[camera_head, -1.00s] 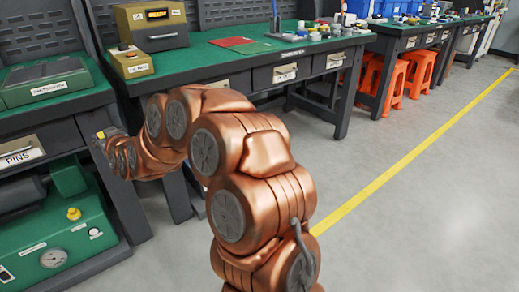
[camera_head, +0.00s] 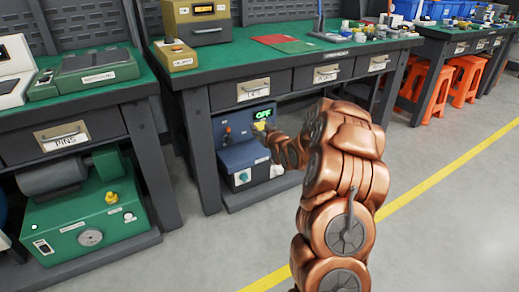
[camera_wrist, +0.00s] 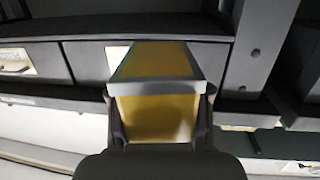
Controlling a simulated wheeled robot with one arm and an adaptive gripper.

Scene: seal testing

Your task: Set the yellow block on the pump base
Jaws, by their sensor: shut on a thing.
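The yellow block (camera_wrist: 155,115) is between the fingers of my gripper (camera_wrist: 158,128) in the wrist view, with a pale band across it.
A blue-grey unit (camera_head: 242,164) with a lit OFF display stands under the middle bench (camera_head: 235,62). A dark table leg (camera_head: 152,150) stands between the pump and that unit. A PINS drawer (camera_head: 62,137) is above the pump. Orange stools (camera_head: 430,92) are at right; the floor is clear.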

